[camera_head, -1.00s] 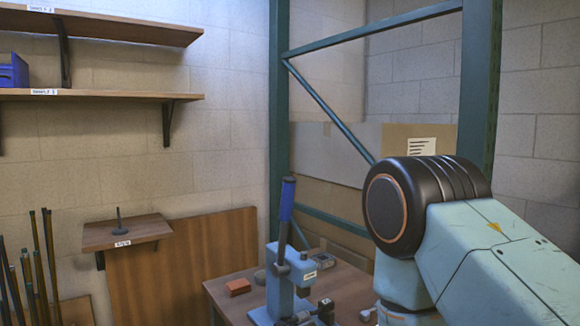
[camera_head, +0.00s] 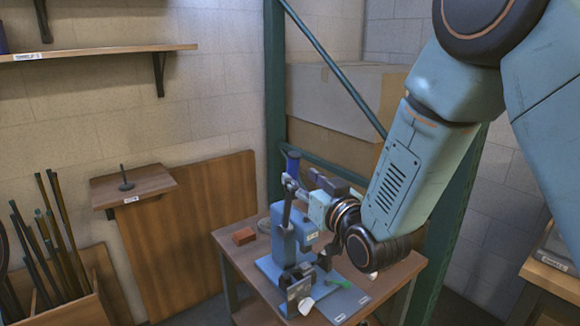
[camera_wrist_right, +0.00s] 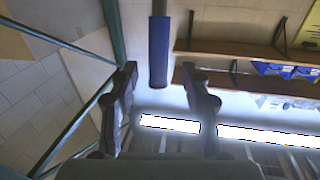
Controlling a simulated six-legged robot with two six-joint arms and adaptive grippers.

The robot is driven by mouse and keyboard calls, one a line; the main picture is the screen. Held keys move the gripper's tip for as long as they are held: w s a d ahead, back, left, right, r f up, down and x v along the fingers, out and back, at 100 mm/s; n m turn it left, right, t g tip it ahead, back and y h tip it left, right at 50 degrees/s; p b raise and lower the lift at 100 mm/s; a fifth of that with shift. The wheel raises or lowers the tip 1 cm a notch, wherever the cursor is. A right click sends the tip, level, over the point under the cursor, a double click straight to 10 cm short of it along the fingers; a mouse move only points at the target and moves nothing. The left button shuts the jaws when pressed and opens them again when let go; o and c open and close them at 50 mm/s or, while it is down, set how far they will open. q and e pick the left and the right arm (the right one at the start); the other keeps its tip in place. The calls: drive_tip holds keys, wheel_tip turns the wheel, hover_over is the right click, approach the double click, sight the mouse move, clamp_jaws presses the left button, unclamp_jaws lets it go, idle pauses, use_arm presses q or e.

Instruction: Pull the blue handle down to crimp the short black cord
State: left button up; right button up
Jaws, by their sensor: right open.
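The blue handle (camera_head: 293,162) stands upright at the top of the lever on a blue press (camera_head: 284,240) on the table. My right gripper (camera_head: 289,181) is open, with its fingers at the lever by the handle's lower end. In the right wrist view the blue handle (camera_wrist_right: 159,50) lies in line with the gap between the open fingers of the right gripper (camera_wrist_right: 159,73), and they do not appear to close on it. I cannot make out the short black cord for certain among the dark parts at the press. My left gripper is not in view.
An orange-red block (camera_head: 243,236) lies on the wooden table (camera_head: 236,255), left of the press. A black clamp-like part (camera_head: 298,283) is at the press's front. A small shelf (camera_head: 135,187) and a bin of rods (camera_head: 75,312) are farther left. A cardboard box (camera_head: 335,105) stands behind.

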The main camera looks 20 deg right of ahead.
sight(296, 172)
drive_tip(key=w, duration=0.5)
drive_tip(key=shift+w+f+p, duration=0.15)
drive_tip(key=shift+w+p, duration=0.15)
drive_tip(key=shift+p, duration=0.1)
drive_tip(key=shift+w, duration=0.25)
drive_tip(key=shift+s+a+r, duration=0.2)
drive_tip(key=shift+a+r, duration=0.05)
drive_tip(key=shift+a, duration=0.4)
drive_tip(key=shift+d+f, duration=0.1)
drive_tip(key=shift+d, duration=0.2)
drive_tip(key=shift+c, duration=1)
drive_tip(key=shift+w+d+f, duration=0.1)
drive_tip(key=shift+w+d, duration=0.1)
drive_tip(key=c, duration=0.3)
drive_tip(key=shift+a, duration=0.35)
drive_tip(key=c, duration=0.3)
drive_tip(key=shift+d, duration=0.15)
clamp_jaws()
